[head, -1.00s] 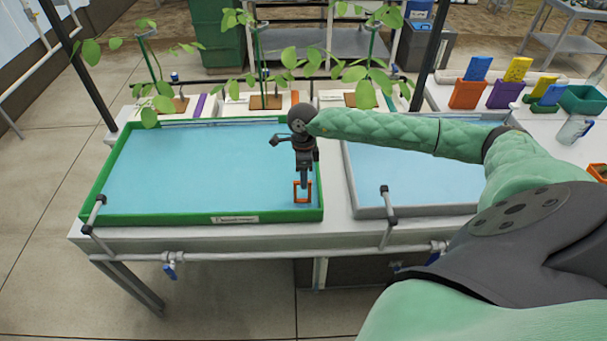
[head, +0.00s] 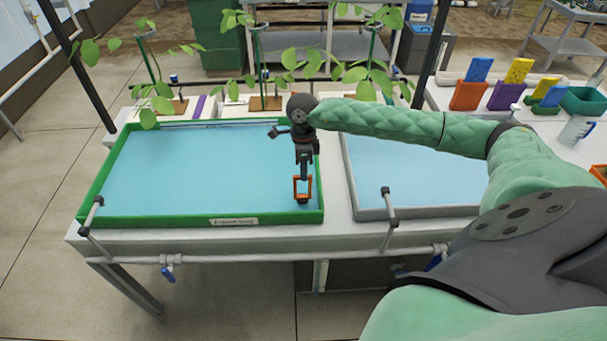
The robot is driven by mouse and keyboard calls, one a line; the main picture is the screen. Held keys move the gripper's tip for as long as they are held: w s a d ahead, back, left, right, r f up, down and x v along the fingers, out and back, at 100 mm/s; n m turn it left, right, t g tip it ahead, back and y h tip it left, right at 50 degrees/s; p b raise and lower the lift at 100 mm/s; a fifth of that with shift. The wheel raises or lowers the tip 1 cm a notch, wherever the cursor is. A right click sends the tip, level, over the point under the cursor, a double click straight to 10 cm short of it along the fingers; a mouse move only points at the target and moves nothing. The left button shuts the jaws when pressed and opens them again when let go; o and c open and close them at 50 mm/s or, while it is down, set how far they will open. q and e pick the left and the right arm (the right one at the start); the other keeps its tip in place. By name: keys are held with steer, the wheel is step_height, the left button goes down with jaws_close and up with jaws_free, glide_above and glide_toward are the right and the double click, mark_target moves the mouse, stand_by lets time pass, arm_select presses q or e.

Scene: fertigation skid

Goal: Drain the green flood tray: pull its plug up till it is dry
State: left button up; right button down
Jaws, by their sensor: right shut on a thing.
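The green flood tray (head: 92,190) stands on the white bench at the left and holds blue water across its floor. The plug's orange loop handle (head: 295,190) is near the tray's front right corner, with a dark plug body (head: 303,201) showing just below it. My right gripper (head: 304,177) points down and is shut on the top of the orange handle. I cannot tell how far the plug is clear of its drain hole. My left gripper is not in view.
A grey flood tray (head: 365,214), also with blue water, stands close to the right, under my right arm. A pipe with blue valve handles (head: 168,273) runs along the bench front.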

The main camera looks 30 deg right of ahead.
steer(key=shift+w+r, duration=0.1)
steer(key=shift+r, duration=0.1)
steer(key=c, duration=1.7)
jaws_free()
steer(key=shift+o, duration=1.2)
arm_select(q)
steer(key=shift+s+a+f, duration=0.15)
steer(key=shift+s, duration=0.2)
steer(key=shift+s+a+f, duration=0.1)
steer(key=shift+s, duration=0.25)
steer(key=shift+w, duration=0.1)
